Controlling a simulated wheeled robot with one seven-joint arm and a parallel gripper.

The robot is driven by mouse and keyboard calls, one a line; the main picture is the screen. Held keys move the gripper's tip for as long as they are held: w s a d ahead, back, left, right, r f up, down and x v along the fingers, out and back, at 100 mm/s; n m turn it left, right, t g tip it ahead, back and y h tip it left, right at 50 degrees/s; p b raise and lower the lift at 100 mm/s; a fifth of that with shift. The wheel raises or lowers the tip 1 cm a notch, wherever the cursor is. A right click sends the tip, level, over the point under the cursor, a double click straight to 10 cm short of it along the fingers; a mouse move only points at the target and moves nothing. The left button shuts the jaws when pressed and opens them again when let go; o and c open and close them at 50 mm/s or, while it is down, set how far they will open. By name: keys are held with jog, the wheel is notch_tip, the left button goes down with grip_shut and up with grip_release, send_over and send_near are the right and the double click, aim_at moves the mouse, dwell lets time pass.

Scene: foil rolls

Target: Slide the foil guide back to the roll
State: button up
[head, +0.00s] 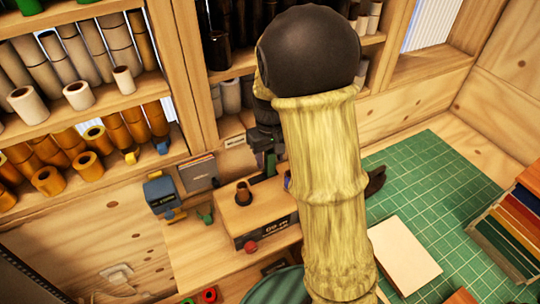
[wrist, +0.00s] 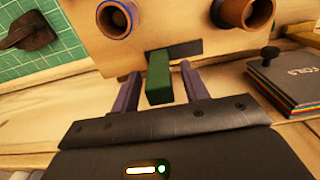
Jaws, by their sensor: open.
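A green block, which looks to be the foil guide (wrist: 158,78), stands out from a dark slot (wrist: 181,48) in a pale wooden face in the wrist view. My gripper (wrist: 159,70) is open, with one purple finger on each side of the green block. Gaps show between the block and both fingers, so I see no grip on it. A brown roll with a blue rim (wrist: 115,18) and another brown roll (wrist: 258,10) are beyond the fingers. In the head view, my sleeved arm hides much of the gripper area beside the wooden box (head: 237,216).
A black-covered foil book (wrist: 288,82) lies right of the gripper in the wrist view. Shelves of rolls stand behind. A green cutting mat (head: 445,180) lies to the right.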

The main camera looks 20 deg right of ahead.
jog(key=shift+f, duration=0.4)
grip_shut()
